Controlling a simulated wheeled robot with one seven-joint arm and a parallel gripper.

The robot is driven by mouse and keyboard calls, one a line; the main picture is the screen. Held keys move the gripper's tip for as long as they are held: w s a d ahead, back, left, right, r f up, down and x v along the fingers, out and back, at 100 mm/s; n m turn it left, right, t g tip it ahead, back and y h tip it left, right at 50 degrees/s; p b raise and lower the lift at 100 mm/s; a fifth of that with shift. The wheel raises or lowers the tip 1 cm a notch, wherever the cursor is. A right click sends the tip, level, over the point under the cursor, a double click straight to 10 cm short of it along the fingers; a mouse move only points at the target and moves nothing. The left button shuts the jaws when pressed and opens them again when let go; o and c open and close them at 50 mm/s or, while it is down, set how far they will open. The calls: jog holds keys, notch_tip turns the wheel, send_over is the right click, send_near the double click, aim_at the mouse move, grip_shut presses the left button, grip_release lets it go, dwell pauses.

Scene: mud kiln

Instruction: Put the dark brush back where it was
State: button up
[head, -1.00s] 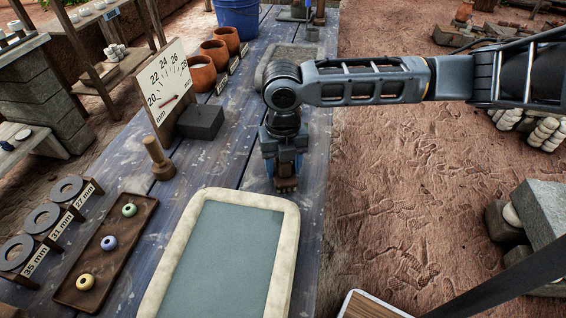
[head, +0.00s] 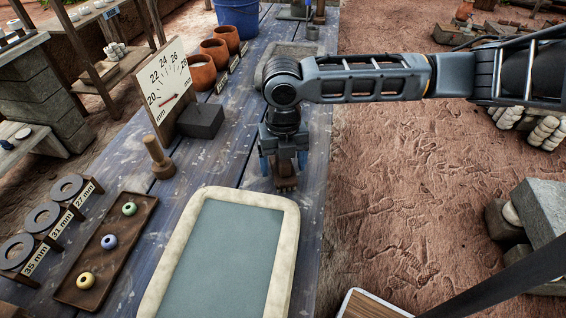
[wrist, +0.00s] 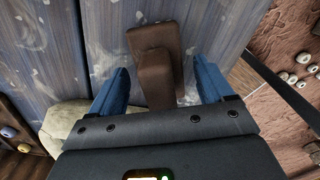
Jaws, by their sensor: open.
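The dark brush (head: 286,183) is a brown block with a raised grip, on the blue-grey plank table just beyond the far right corner of the pale-framed slate board. It appears to rest on the planks. My gripper (head: 284,167) is right above it, pointing down. In the wrist view the brush (wrist: 155,50) lies between the two blue fingers of my gripper (wrist: 161,78), with a gap on each side. The fingers are open and stand apart from it. The lower part of the brush is hidden by my gripper body in that view.
The slate board (head: 290,245) lies at the near side. Left of it are a tray with colored rings (head: 75,285), a wooden peg (head: 160,160), and a dial (head: 165,85) with a dark block (head: 201,121). Clay pots (head: 201,71) stand farther back. The table's right edge is close.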

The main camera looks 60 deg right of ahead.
notch_tip(320, 180, up, 12)
jog(key=shift+f, duration=0.15)
jog(key=w+a+r+m+t+y, duration=0.1)
jog(key=w+a+r+t+y, duration=0.15)
jog(key=w+a, duration=0.45)
jog(key=w+a+r+m+t+y, duration=0.1)
jog(key=w+a+r+t+y, duration=0.2)
jog(key=a, duration=0.8)
jog(key=w+a+r+m+t+y, duration=0.25)
jog(key=a+r+m+t, duration=0.2)
jog(key=a, duration=0.25)
jog(key=w+a+r+m+t+y, duration=0.2)
jog(key=a+r+m+t+y, duration=0.15)
jog(key=a+r, duration=0.3)
jog(key=s+d+f+m+t+h, duration=0.35)
jog(key=s+f+m+h, duration=0.75)
jog(key=s+f+m, duration=0.6)
jog(key=s+d+f+g, duration=0.1)
jog(key=s+d, duration=0.3)
jog(key=s, duration=0.6)
jog(key=s+d+f+g, duration=0.1)
jog(key=s+d, duration=0.4)
jog(key=s, duration=0.6)
jog(key=shift+n, duration=0.3)
